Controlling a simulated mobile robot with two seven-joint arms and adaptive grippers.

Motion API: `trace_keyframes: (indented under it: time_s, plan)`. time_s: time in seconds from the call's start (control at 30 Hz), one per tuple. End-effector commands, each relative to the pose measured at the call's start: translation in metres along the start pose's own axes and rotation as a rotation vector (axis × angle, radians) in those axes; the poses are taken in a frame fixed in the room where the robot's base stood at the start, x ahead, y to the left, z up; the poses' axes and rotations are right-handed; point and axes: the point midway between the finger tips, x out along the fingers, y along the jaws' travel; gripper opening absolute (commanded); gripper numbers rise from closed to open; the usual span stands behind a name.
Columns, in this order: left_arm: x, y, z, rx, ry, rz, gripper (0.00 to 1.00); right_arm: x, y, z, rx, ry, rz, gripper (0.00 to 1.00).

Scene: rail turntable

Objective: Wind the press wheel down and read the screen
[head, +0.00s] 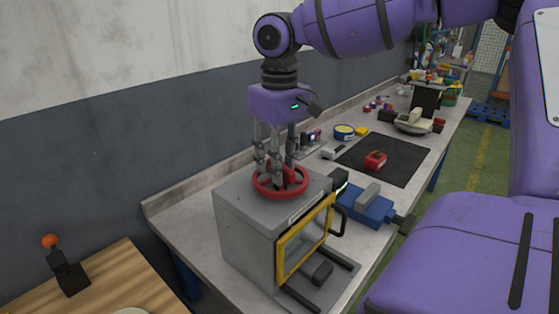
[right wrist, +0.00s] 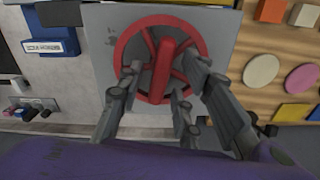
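The press is a grey box (head: 245,232) on the bench with a yellow-framed front (head: 303,240). Its red wheel (head: 258,185) lies flat on top, with spokes and a raised red bar across the middle, clear in the right wrist view (right wrist: 166,70). My right gripper (head: 277,168) points straight down over the wheel. Its fingers (right wrist: 163,80) stand on both sides of the bar with gaps, open and not clamped. A small dark panel with a faint green glow (head: 340,183) is beside the press top; I cannot read it. My left gripper is not in view.
A blue vise (head: 366,205) stands right beside the press. Behind are a black mat (head: 400,158) with a red block (head: 375,161) and several small items. A wooden table (head: 115,285) with an orange-knobbed lever (head: 62,266) is at front left. The wall runs behind.

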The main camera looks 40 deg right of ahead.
Motion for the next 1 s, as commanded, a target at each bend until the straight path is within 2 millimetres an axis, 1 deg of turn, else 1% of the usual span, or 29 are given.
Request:
trace_keyframes:
  time_s: [0.07, 0.17, 0.27, 0.5, 0.6, 0.7, 0.8, 1.0]
  plan:
    - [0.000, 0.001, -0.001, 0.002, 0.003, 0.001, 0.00, -0.003, 0.000, -0.001, 0.000, 0.002, 0.000, 0.33]
    - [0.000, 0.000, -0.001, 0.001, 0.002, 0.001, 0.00, -0.014, 0.000, -0.001, 0.000, 0.004, 0.000, 0.33]
    - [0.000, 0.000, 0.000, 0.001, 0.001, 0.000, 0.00, -0.032, 0.000, -0.001, -0.001, 0.006, -0.001, 0.33]
    - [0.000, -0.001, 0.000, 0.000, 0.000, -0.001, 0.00, -0.084, 0.000, -0.001, 0.001, 0.005, 0.000, 0.33]
    - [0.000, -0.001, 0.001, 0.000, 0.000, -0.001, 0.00, -0.100, 0.000, 0.000, 0.001, 0.003, -0.001, 0.33]
    - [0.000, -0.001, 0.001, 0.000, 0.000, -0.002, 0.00, -0.112, 0.000, -0.001, 0.001, 0.002, 0.001, 0.33]
    - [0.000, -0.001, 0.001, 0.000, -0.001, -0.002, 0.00, -0.118, 0.000, 0.000, 0.000, 0.001, 0.000, 0.33]
    - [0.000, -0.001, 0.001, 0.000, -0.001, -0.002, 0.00, -0.120, 0.000, 0.000, 0.000, -0.001, 0.000, 0.33]
